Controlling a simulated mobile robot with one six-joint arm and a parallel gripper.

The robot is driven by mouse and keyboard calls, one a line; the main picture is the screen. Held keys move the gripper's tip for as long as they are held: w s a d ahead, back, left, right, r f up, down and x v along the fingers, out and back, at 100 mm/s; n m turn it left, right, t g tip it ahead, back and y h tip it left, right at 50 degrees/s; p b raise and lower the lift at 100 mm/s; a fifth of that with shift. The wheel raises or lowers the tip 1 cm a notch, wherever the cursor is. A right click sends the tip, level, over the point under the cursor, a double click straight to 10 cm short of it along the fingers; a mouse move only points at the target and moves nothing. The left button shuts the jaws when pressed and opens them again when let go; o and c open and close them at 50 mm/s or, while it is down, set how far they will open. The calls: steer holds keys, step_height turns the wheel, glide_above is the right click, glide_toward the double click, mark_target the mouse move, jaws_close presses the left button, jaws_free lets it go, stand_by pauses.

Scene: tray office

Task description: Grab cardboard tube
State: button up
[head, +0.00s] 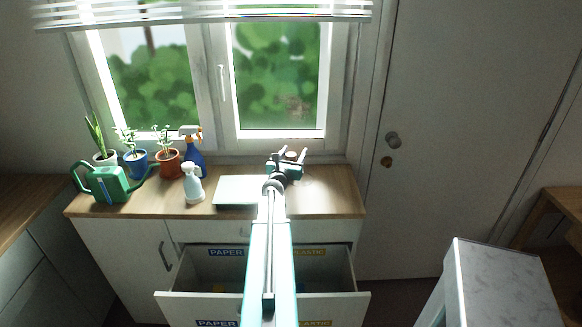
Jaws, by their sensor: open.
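A small brown round-topped thing (291,155), which looks like the end of the cardboard tube, shows at the back right of the wooden counter near the window. My gripper (288,158) is open, with its fingers apart and the brown thing showing between them. I cannot tell whether the fingers touch it. My gripper and wrist hide its lower part.
A pale flat tray (237,190) lies left of my arm. A white spray bottle (193,186), blue spray bottle (193,160), green watering can (108,184) and potted plants stand further left. Below, a drawer (190,305) labelled PAPER and PLASTIC is open.

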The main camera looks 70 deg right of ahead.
steer(key=shift+c, duration=0.2)
steer(key=c, duration=1.1)
steer(key=shift+r, duration=0.1)
step_height(320, 180, up, 18)
steer(key=shift+f+p, duration=0.1)
steer(key=shift+p, duration=1.1)
